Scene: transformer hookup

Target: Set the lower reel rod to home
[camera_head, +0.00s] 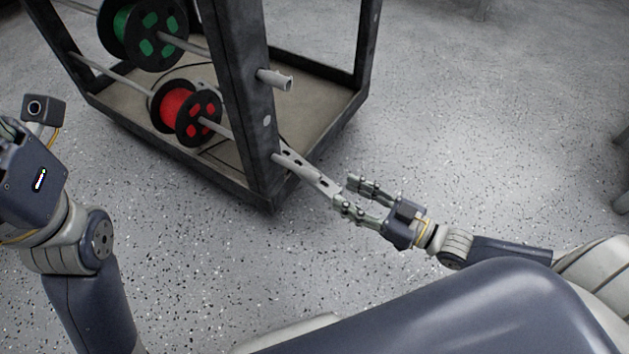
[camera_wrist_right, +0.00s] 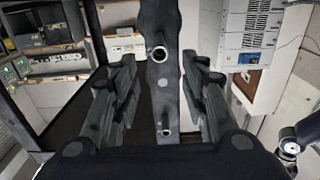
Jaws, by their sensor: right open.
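The lower reel rod (camera_head: 309,176) carries a red-cored reel (camera_head: 187,111) and sticks well out through the front post of a dark frame, sloping toward my right gripper. In the right wrist view the rod end (camera_wrist_right: 166,130) shows between the fingers. My right gripper (camera_head: 350,194) is open, its fingertips by the rod's outer end; I cannot tell whether they touch it. It also shows in the right wrist view (camera_wrist_right: 165,85), one finger each side of the post. My left gripper is mostly cut off at the left edge of the head view.
The upper rod (camera_head: 275,79) sticks out a short way from the same post (camera_head: 245,110) and carries a green-cored reel (camera_head: 145,35). The dark frame's base (camera_head: 275,198) stands on the speckled floor. Shelves and cabinets show behind in the wrist view.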

